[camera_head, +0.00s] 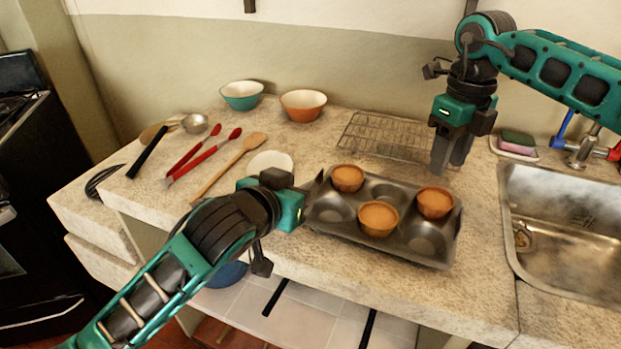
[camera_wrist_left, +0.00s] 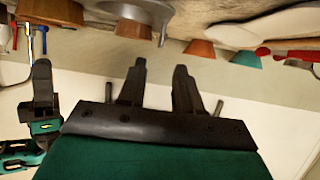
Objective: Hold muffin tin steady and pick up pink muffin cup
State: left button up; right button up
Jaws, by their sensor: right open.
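The dark metal muffin tin (camera_head: 334,226) lies on the counter and holds three orange-brown muffins. One muffin (camera_head: 347,178) is at the back left, one (camera_head: 378,218) at the front middle, and one (camera_head: 435,202) towards the right. None looks clearly pink. My left gripper (camera_head: 311,188) is at the tin's left end; contact is unclear. In the left wrist view its two fingers (camera_wrist_left: 160,68) stand apart with a visible gap and nothing seen between them. My right gripper (camera_head: 446,168) points down, open and empty, behind the right muffin.
A wire rack (camera_head: 375,137) lies behind the tin. A teal bowl (camera_head: 242,96) and an orange bowl (camera_head: 303,104) stand at the back. Red-handled utensils (camera_head: 205,152) and a wooden spoon (camera_head: 230,163) lie left. The sink (camera_head: 560,220) is at the right.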

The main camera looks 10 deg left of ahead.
aim_at(316, 177)
pick_arm(q)
jog(key=x, duration=0.8)
grip_shut()
dwell(0.7)
